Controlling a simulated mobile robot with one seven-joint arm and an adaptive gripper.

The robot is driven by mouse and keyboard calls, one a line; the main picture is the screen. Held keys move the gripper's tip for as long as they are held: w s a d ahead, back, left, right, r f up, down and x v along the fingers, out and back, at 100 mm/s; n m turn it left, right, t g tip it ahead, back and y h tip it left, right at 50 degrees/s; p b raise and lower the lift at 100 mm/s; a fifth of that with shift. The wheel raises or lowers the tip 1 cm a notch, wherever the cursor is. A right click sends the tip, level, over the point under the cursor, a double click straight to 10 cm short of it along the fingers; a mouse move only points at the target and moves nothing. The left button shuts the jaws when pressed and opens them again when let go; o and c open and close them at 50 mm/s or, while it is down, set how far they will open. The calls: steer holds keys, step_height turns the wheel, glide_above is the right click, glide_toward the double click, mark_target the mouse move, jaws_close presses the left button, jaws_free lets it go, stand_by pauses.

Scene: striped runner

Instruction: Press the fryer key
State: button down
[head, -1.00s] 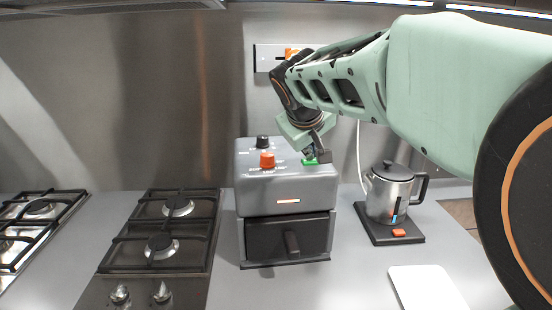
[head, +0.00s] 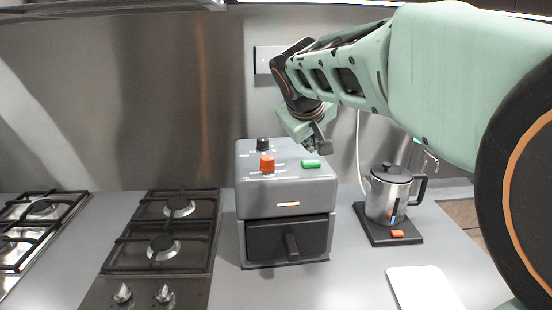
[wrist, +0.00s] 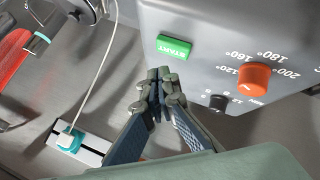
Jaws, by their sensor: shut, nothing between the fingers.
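The grey air fryer (head: 287,189) stands on the counter with its drawer shut. Its green key (head: 311,164) is on the right of its top and reads START in the wrist view (wrist: 174,47). An orange dial (head: 267,164) and a black dial (head: 263,144) sit to the left of the key. My gripper (head: 321,148) is shut and empty, above and behind the green key and apart from it. In the wrist view my shut fingertips (wrist: 158,76) are just below the key in the picture. The fryer's small front light is orange.
A steel kettle (head: 389,195) on a black base with an orange switch (head: 397,234) stands right of the fryer. A hob (head: 160,245) lies to the left. A white board (head: 426,288) is at the front right. A wall socket (head: 262,60) is behind my arm.

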mark_target(311, 163)
step_height(311, 163, up, 4)
steer(key=p, duration=0.2)
steer(key=shift+p, duration=0.35)
steer(key=shift+d+r, duration=0.1)
